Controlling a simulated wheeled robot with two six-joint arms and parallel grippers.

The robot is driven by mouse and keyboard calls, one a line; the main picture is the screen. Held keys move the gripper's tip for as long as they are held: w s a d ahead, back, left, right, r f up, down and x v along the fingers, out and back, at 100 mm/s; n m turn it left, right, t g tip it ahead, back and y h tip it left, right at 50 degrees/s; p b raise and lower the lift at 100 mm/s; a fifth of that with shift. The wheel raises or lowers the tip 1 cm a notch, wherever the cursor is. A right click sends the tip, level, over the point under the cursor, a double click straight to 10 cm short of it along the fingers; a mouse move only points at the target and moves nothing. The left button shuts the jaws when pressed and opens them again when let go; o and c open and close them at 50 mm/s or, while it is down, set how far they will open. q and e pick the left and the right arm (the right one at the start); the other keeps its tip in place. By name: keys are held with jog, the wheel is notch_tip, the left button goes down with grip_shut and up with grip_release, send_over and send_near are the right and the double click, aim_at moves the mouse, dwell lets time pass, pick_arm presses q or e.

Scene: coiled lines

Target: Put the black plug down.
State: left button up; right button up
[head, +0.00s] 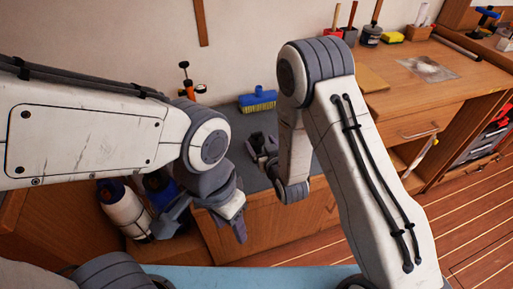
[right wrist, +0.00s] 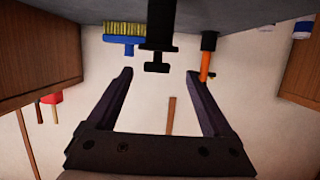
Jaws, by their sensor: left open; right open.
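The black plug (right wrist: 158,30) shows in the right wrist view at the top middle, by the grey worktop. Its T-shaped end lies in line with the gap between my right fingertips, with space on both sides. My right gripper (right wrist: 160,74) is open and empty. In the head view my right gripper (head: 262,150) is over the grey worktop, and I cannot make out the plug there. My left gripper (head: 205,222) is open and empty, lower down in front of the cabinet.
A blue brush with yellow bristles (head: 257,99) lies at the worktop's back. An orange-handled tool (right wrist: 207,55) is right of the plug in the wrist view. White and blue bottles (head: 125,208) stand low at left. A wooden bench (head: 410,95) is at right.

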aim_at(256, 136)
jog(key=x, duration=0.3)
jog(key=shift+w, duration=0.25)
jog(key=shift+r+x, duration=0.1)
jog(key=shift+x, duration=1.25)
jog(key=shift+r+x, duration=0.15)
jog(key=shift+x, duration=1.2)
jog(key=shift+w+d, duration=0.1)
jog(key=shift+w, duration=0.05)
grip_shut()
